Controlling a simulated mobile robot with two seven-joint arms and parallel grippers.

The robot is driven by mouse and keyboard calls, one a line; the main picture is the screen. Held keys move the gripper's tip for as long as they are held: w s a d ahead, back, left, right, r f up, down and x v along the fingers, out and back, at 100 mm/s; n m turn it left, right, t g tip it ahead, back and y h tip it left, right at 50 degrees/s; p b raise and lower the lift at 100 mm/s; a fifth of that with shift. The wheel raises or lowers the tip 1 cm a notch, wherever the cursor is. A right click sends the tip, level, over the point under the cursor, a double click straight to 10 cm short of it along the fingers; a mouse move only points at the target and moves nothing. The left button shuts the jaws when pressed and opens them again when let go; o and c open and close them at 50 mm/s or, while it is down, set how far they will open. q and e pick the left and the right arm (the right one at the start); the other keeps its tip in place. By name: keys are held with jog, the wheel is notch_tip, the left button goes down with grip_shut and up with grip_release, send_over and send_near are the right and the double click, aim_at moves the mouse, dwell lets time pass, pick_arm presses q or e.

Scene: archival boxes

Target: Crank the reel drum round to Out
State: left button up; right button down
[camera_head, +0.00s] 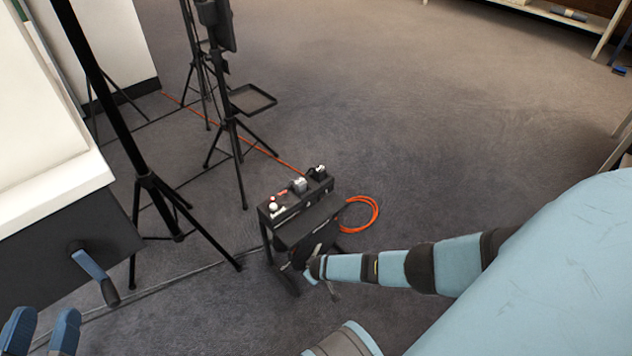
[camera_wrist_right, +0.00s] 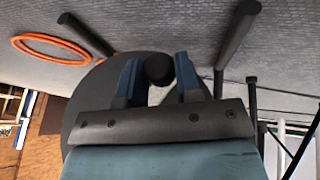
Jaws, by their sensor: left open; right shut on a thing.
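The reel drum is a dark disc (camera_wrist_right: 88,105) behind my fingers in the right wrist view. In the head view it is a dark shape (camera_head: 318,246) low on a small black stand, partly hidden by my right arm. My right gripper (camera_head: 309,269) is at the drum's face. In the right wrist view its two blue fingers (camera_wrist_right: 158,75) are shut on a round black crank knob (camera_wrist_right: 158,68). No Out mark can be read. My left gripper (camera_head: 43,322) is open and empty at the lower left, away from the drum.
The black stand's top (camera_head: 285,203) carries several small items. A coiled orange cable (camera_head: 360,214) lies on the carpet beside it. Black tripods (camera_head: 150,185) stand to the left. Carpet beyond is clear.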

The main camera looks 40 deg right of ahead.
jog(key=shift+d+f+h, duration=0.25)
jog(key=shift+d+h, duration=0.05)
jog(key=shift+h, duration=0.4)
jog(key=shift+w+d+f+n+h, duration=0.15)
jog(key=shift+d+h, duration=0.1)
jog(key=shift+h, duration=0.15)
jog(key=shift+d+f+n+h, duration=0.15)
jog(key=shift+d+h, duration=0.1)
jog(key=shift+h, duration=0.15)
jog(key=shift+r, duration=0.1)
jog(key=c, duration=0.8)
grip_release()
